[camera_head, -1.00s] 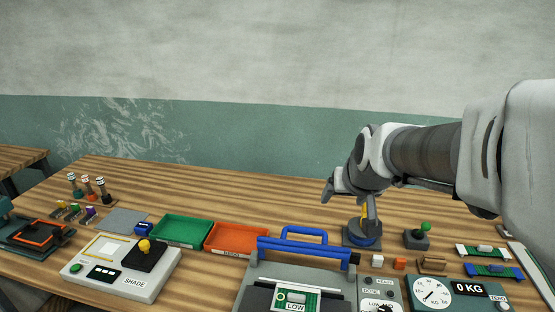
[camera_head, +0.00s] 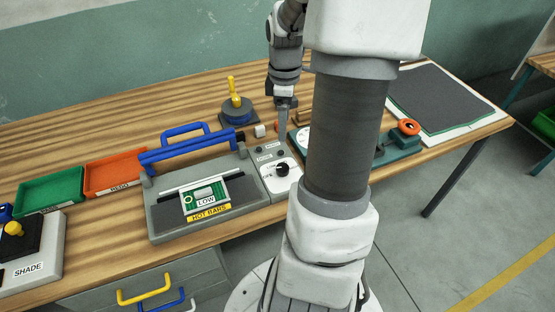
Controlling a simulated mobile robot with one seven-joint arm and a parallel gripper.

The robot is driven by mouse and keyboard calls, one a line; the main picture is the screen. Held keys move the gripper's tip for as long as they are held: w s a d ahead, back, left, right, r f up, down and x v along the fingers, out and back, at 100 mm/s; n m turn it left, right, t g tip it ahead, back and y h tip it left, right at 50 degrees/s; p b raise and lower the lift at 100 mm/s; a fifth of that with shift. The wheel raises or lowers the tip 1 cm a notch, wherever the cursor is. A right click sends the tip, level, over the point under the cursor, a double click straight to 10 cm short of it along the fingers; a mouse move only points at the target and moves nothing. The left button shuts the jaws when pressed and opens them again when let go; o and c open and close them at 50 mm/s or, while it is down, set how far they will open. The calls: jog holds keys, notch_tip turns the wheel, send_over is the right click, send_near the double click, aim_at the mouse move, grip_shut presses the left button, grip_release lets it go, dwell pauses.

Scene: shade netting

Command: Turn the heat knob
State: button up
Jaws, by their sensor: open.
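The heat knob, a small black knob (camera_head: 282,169) on a pale dial, sits on the grey control panel (camera_head: 268,181) at the right end of the hot bars machine (camera_head: 162,221). The dial's lettering is too small to read fully. My gripper (camera_head: 283,118) is open and empty and points down behind the panel, beyond the knob and apart from it. Its fingers are seen nearly edge-on. My arm covers the area just right of the panel.
The blue machine handle (camera_head: 190,151) stands up left of the panel. Green (camera_head: 50,187) and orange trays (camera_head: 113,171) lie left. The back left table is clear.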

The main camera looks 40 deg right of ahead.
aim_at(283, 167)
notch_tip(283, 167, down, 16)
jog(key=shift+f+b, duration=0.15)
jog(key=shift+b, duration=0.55)
grip_shut()
